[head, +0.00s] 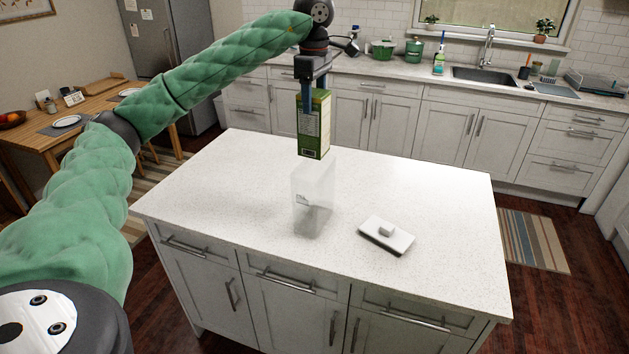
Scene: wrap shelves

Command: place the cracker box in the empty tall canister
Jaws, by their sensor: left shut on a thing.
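The cracker box (319,130) is green with a printed side panel, and it hangs upright in the head view. My left gripper (309,92) is shut on its upper part from above. The tall canister (313,205) is clear and see-through, and it stands upright on the white island. It looks empty and its top is open. The box's lower end is just above the canister's top in the picture; the exact gap and alignment are hard to tell. My right gripper is not in view.
A white lid (386,235) with a raised knob lies on the island countertop (430,200), right of the canister. The rest of the island top is clear. A sink counter runs along the back, and a dining table (60,125) stands at the left.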

